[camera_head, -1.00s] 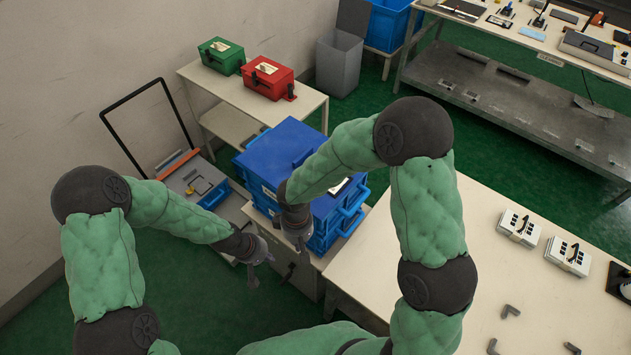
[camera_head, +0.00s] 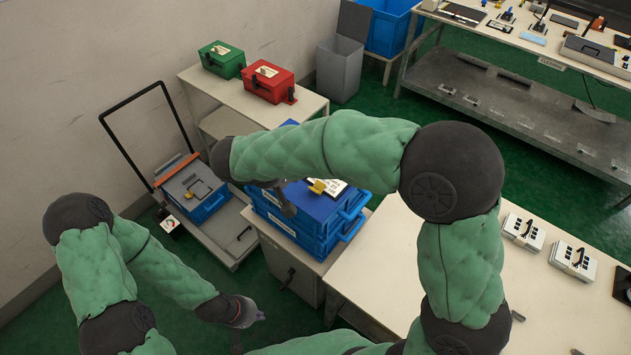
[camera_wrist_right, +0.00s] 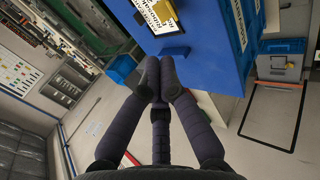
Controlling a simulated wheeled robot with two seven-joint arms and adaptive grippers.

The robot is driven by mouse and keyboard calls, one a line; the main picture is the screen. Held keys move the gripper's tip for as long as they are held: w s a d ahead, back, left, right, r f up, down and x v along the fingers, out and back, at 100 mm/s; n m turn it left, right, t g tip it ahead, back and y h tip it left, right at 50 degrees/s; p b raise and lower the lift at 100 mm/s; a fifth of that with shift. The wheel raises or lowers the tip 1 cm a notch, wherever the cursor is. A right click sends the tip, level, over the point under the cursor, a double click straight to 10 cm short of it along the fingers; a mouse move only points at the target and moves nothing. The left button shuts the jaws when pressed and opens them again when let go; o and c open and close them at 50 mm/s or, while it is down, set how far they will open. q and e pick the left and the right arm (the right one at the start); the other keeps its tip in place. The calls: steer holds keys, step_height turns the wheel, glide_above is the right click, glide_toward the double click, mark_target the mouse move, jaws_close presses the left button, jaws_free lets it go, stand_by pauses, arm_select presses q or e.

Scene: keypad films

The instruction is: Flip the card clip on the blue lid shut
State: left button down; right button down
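The blue lid (camera_head: 305,203) tops the stacked blue crates on a low cabinet. A white card (camera_head: 335,187) lies on it, with the yellow clip (camera_head: 318,186) by its edge. In the head view my right arm hides part of the lid. My left gripper (camera_head: 254,314) hangs low left of the cabinet, its fingers unclear.
A trolley with a blue crate (camera_head: 205,207) stands left. Green (camera_head: 222,60) and red (camera_head: 269,82) boxes sit on a shelf table behind. A cream table (camera_head: 400,270) with two white keypads (camera_head: 524,231) is at right. Green floor is free left of the cabinet.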

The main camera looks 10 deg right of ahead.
mark_target(320, 183)
steer(key=shift+f, duration=0.15)
steer(key=b+x, duration=0.2)
steer(key=x, duration=1.1)
steer(key=shift+w+d+f+b, duration=0.1)
steer(key=shift+d+f+b, duration=0.15)
steer(key=shift+f+b, duration=0.1)
steer(key=shift+r, duration=0.1)
steer(key=shift+w+d+g+y+p, duration=0.1)
steer(key=shift+g+y+p, duration=0.2)
steer(key=shift+p, duration=0.15)
